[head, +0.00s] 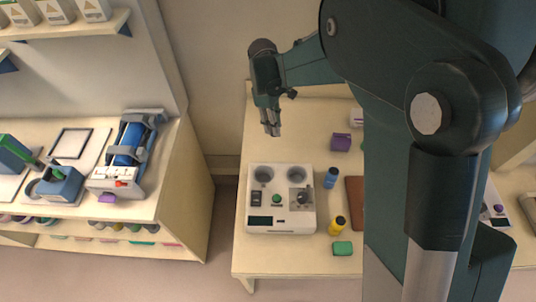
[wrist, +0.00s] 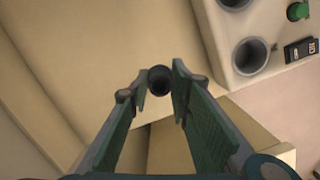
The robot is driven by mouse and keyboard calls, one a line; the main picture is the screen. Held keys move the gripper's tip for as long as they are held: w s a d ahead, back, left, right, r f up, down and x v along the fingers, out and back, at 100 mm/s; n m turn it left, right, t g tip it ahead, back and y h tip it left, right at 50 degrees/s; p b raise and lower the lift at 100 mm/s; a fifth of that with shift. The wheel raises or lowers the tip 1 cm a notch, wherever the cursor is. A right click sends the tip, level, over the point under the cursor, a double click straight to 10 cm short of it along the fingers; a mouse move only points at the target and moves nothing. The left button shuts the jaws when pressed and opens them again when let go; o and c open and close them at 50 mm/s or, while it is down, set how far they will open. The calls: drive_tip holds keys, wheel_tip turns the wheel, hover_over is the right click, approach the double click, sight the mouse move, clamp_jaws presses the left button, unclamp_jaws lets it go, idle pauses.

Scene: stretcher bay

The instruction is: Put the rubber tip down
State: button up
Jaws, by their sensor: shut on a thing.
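The rubber tip (wrist: 160,80) is a small dark round piece with a hollow-looking end, between my fingertips in the wrist view. My gripper (head: 272,130) is shut on it and points down. In the head view the gripper is above the back left part of the table (head: 252,130), behind the white device. The tip is too small to make out clearly there. In the wrist view, bare tabletop lies to the left of the tip and beyond it.
The white device (head: 281,222) has two round wells, a green knob and a dark display. A blue bottle (head: 331,177), a yellow bottle (head: 338,225), a green block (head: 342,248) and a purple box (head: 341,142) stand to its right. A shelf unit (head: 185,190) is at left.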

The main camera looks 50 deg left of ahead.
drive_tip(key=shift+s+d, duration=0.15)
drive_tip(key=shift+s, duration=1.75)
drive_tip(key=shift+f, duration=3.15)
drive_tip(key=shift+f, duration=0.1)
drive_tip(key=shift+f+p, duration=0.45)
drive_tip(key=shift+f, duration=1.3)
drive_tip(key=shift+f, duration=0.2)
drive_tip(key=o, duration=0.8)
drive_tip(key=shift+r, duration=0.1)
drive_tip(key=shift+r, duration=0.2)
